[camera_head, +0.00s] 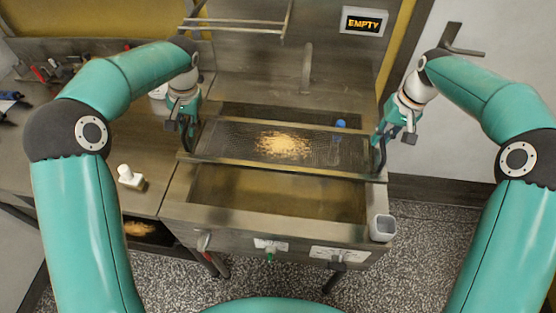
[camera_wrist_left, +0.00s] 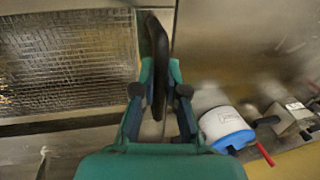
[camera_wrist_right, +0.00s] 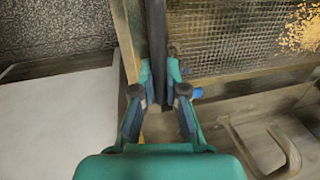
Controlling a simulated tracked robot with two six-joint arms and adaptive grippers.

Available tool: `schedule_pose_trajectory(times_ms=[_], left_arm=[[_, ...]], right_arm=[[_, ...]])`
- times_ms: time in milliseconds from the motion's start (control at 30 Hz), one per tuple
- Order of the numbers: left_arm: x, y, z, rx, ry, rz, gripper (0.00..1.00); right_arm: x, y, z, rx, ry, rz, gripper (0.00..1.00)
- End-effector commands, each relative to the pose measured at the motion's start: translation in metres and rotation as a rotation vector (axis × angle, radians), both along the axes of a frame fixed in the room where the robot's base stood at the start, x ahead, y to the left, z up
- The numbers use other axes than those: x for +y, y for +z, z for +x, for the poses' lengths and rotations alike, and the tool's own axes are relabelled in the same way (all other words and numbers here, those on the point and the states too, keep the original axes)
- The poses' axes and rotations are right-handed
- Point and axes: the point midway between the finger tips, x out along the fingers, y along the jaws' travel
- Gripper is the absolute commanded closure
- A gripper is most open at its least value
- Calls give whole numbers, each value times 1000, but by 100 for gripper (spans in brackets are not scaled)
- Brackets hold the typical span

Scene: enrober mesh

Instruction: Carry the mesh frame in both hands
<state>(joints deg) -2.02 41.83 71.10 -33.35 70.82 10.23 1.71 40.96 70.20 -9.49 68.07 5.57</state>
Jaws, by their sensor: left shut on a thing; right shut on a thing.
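The mesh frame (camera_head: 225,143) is a wide metal frame with a fine grid, and a pile of tan crumbs (camera_head: 283,145) lies on its middle. It spans between my two grippers over the rear part of a metal tank; I cannot tell if it touches the tank. My left gripper (camera_head: 185,124) is shut on the dark handle (camera_wrist_left: 158,50) at the frame's left end. My right gripper (camera_head: 384,143) is shut on the dark handle (camera_wrist_right: 156,35) at the right end. The mesh also shows in the left wrist view (camera_wrist_left: 65,70) and the right wrist view (camera_wrist_right: 225,45).
The tank (camera_head: 280,195) has an open basin in front of the frame. A display (camera_head: 363,22) reads EMPTY. A blue-topped item (camera_head: 340,124) is by the frame's rear right. A grey cup (camera_head: 382,228) sits at the front right corner. A counter with tools (camera_head: 50,70) stands left.

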Motion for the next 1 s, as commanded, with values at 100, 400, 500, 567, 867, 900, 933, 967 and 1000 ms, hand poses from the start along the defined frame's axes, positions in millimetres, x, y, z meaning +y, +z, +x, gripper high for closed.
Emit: schedule_pose_trajectory(times_ms=[100,400,500,567,867,900,933,967,1000], left_arm=[[0,1,0,-2,1,0,100],[0,-6,0,-1,1,0,100],[0,-10,0,-1,1,0,100],[1,-14,0,-1,1,0,100],[1,-33,0,-1,2,0,100],[1,-36,0,-1,2,0,100],[1,-38,0,-1,2,0,100],[1,-39,0,-1,2,0,100],[1,-42,0,-1,2,0,100]], right_arm=[[0,1,0,-2,0,1,100],[0,-6,1,-2,1,1,100],[0,-10,1,-2,1,1,100],[0,-14,1,-2,1,1,100],[1,-33,1,-1,2,1,100],[1,-36,1,-1,2,1,100],[1,-38,1,-1,2,1,100],[1,-39,1,-1,2,1,100],[1,-42,1,-1,2,1,100]])
